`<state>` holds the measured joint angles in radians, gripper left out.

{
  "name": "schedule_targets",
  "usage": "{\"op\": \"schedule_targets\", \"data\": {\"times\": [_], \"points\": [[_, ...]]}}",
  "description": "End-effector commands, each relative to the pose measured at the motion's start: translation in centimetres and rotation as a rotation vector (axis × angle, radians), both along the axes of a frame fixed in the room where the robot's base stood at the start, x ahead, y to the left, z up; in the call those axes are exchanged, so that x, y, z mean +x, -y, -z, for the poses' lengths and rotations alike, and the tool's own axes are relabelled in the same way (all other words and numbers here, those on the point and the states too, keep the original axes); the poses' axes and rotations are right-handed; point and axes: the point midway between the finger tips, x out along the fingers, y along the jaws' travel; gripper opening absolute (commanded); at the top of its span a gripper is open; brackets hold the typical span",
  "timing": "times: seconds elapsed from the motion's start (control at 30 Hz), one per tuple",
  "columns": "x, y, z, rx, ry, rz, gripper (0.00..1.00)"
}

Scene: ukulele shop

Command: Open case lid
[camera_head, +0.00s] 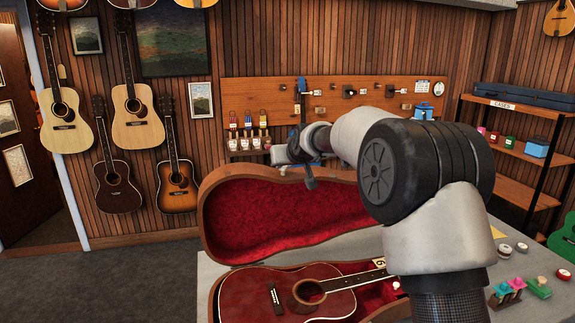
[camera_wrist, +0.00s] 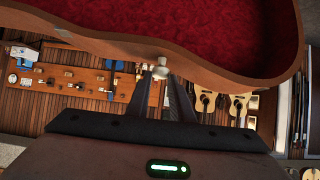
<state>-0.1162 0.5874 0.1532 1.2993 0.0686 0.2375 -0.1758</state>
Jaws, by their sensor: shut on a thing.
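The brown guitar case stands open on a pale table. Its lid (camera_head: 270,215), lined in red plush, is raised and leans up at the back; its underside fills the top of the wrist view (camera_wrist: 200,25). The case bottom (camera_head: 215,292) holds a dark red guitar (camera_head: 300,293). My gripper (camera_wrist: 161,78) is shut on a small pale knob (camera_wrist: 161,71) at the lid's rim. In the head view my gripper (camera_head: 308,172) is at the lid's upper edge, and my arm hides the case's right end.
Small items (camera_head: 508,290) lie on the table's right side. Behind the lid is a wooden wall panel (camera_head: 255,90) with hooks and tools. Guitars (camera_head: 137,118) hang on the left wall. A shelf (camera_head: 520,150) stands at the right. The grey floor at left is clear.

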Motion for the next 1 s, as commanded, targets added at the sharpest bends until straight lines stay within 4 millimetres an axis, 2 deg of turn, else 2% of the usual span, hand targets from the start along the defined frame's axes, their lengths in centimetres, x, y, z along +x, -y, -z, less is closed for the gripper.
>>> {"op": "schedule_targets", "data": {"times": [0.33,0.37,0.47,0.8,1.0], "points": [[0.0,-0.1,-0.1,0.0,-0.002,-0.001,0.0],[0.0,-0.1,0.0,0.0,-0.002,-0.001,0.25],[0.0,0.0,0.0,0.0,-0.002,-0.001,0.41],[-0.2,0.1,-0.1,0.0,-0.002,0.001,0.41],[-2.4,0.9,-1.5,0.0,0.001,0.002,0.41]]}}
